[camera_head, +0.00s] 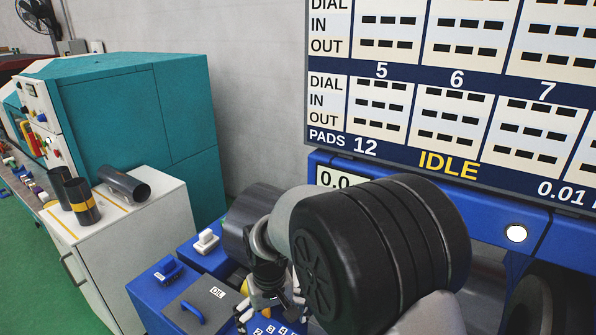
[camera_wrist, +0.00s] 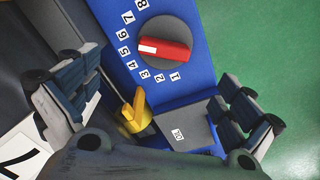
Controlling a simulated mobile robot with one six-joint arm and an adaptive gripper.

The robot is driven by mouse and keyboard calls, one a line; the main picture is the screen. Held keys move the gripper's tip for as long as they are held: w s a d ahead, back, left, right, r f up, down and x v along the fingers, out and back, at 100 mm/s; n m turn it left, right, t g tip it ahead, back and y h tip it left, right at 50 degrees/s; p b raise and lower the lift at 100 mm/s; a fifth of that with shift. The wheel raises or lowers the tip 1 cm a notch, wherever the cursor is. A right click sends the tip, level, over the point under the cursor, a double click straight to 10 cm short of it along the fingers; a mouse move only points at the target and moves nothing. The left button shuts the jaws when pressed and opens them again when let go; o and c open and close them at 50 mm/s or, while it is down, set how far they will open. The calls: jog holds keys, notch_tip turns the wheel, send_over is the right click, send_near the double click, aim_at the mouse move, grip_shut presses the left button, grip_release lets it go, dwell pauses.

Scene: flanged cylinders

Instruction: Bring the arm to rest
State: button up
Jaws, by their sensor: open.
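My gripper (camera_head: 262,308) is low in the middle of the head view, over the blue machine's control panel, partly hidden behind my own arm. In the wrist view my gripper (camera_wrist: 158,103) has its two fingers wide apart, one at each side, with nothing held between them. Below it is the blue panel (camera_wrist: 187,92) with a red-handled dial (camera_wrist: 165,49) ringed by numbers. A yellow knob (camera_wrist: 133,112) and a grey lidded box marked OIL (camera_wrist: 178,134) also lie between the fingers in view. I cannot tell whether the fingers touch anything.
A white cabinet (camera_head: 136,236) at left carries dark cylinders (camera_head: 82,201), one lying down. A teal machine (camera_head: 140,120) stands behind it. A large display board (camera_head: 440,90) reading IDLE hangs above the blue machine. Green floor (camera_head: 60,290) is clear at the lower left.

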jog(key=s+d+r+m+t, duration=0.1)
jog(key=s+d+r, duration=0.3)
jog(key=d+r, duration=0.35)
jog(key=s+d+r+m+t, duration=0.1)
jog(key=s+d+r, duration=0.3)
jog(key=d+r, duration=0.3)
jog(key=s+d+r+m+t, duration=0.1)
jog(key=s+d+r, duration=0.1)
jog(key=s, duration=0.5)
jog(key=s+d+r+m+t, duration=0.1)
jog(key=s+d+r, duration=0.1)
jog(key=s+d, duration=0.2)
jog(key=s, duration=0.3)
jog(key=shift+d, duration=0.35)
jog(key=shift+w, duration=0.15)
dwell(0.3)
